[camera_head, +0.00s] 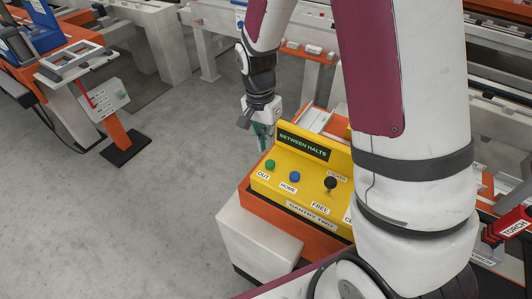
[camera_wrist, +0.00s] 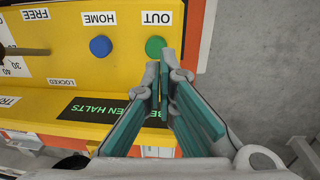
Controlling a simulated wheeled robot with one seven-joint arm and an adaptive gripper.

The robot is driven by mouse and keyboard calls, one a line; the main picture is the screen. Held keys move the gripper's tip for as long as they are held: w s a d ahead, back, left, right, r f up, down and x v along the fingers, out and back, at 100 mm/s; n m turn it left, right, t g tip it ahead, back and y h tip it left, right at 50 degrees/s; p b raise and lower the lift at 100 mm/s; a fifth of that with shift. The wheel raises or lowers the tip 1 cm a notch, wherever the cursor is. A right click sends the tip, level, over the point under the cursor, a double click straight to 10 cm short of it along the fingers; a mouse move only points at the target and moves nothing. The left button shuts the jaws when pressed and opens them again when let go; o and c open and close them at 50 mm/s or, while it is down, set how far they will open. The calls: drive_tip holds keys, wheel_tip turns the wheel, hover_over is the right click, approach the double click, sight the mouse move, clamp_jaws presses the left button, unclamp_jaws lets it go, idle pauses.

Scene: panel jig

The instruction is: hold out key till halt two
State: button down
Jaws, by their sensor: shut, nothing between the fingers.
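The yellow gantry two panel (camera_head: 262,187) carries a green OUT key (camera_head: 270,164) at its left end, with a blue HOME key (camera_head: 295,177) beside it. Its display (camera_head: 303,146) reads BETWEEN HALTS. In the wrist view the green OUT key (camera_wrist: 155,46) is just beyond the fingertips of my gripper (camera_wrist: 163,64), which is shut and empty. I cannot tell whether the tips touch the key.
A black knob (camera_head: 330,184) stands between the LOCKED and FREE labels. The panel sits on an orange and white pedestal (camera_head: 255,238). My arm covers the panel's right part. Grey floor (camera_head: 130,200) is open to the left, with another station's control box (camera_head: 103,97) beyond.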

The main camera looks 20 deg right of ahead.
wheel_tip(320, 180, up, 6)
drive_tip(key=shift+w+a+r, duration=0.15)
drive_tip(key=shift+w+a, duration=0.15)
drive_tip(key=shift+w, duration=0.05)
drive_tip(key=shift+r, duration=0.1)
drive_tip(key=s+r+n+t, duration=0.5)
drive_tip(key=s+r+n, duration=0.5)
drive_tip(key=s+r, duration=0.7)
drive_tip(key=s, duration=0.3)
drive_tip(key=shift+s+n+t+y, duration=0.3)
drive_tip(key=shift+n+t, duration=0.1)
